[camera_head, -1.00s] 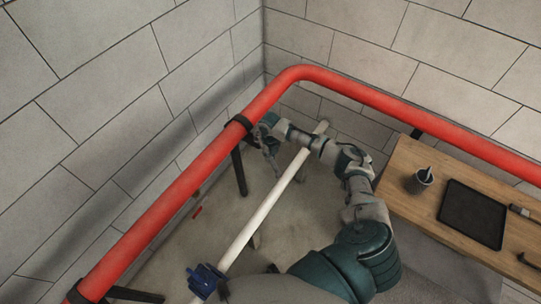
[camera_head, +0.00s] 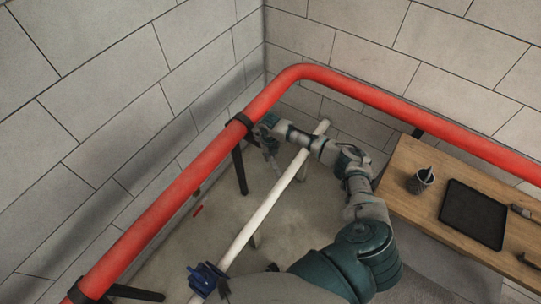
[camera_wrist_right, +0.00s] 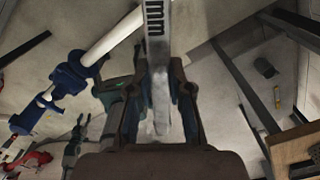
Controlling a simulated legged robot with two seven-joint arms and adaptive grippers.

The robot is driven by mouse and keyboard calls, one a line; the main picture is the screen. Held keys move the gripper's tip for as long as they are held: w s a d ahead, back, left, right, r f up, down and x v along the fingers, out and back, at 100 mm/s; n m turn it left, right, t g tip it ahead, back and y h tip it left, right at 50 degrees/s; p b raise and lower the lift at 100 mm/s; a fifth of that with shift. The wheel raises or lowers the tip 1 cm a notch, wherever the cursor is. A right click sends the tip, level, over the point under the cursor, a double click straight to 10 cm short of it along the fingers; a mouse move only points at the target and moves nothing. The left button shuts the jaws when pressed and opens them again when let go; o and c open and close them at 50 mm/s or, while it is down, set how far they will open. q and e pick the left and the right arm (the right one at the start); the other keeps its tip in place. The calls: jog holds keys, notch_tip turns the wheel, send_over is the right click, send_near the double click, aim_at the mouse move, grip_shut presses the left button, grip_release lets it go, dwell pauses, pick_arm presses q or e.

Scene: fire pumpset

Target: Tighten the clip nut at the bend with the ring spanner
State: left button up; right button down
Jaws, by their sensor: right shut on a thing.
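The red pipe (camera_head: 190,172) runs along the walls and bends at the corner. A dark clip (camera_head: 241,121) holds it on the left run near the bend. My right gripper (camera_head: 266,134) is just right of this clip, beside the pipe. In the right wrist view my right gripper (camera_wrist_right: 160,103) is shut on the grey ring spanner (camera_wrist_right: 156,45), whose handle carries "mm" lettering and runs up out of the picture. The spanner's ring end and the clip nut cannot be made out, so I cannot tell whether they touch. My left gripper is not identifiable in either view.
A white pipe (camera_head: 262,212) slants below my right forearm, with a blue clamp (camera_head: 208,278) at its near end. A wooden table (camera_head: 405,165) at the right bears a cup (camera_head: 421,181), a black tray (camera_head: 474,214) and tools. A second clip (camera_head: 79,291) is at lower left.

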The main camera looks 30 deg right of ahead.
jog(key=shift+f+b, duration=0.65)
jog(key=shift+f, duration=0.35)
jog(key=w+a+m+b, duration=0.2)
jog(key=w+a+m, duration=0.7)
jog(key=m, duration=0.3)
jog(key=shift+w+a+b, duration=0.25)
jog(key=shift+a+b, duration=0.05)
jog(key=shift+a, duration=0.55)
dwell(0.5)
jog(key=shift+m, duration=0.3)
jog(key=shift+s+d+r+p, duration=0.1)
jog(key=shift+s+d+p, duration=0.1)
jog(key=shift+p, duration=0.3)
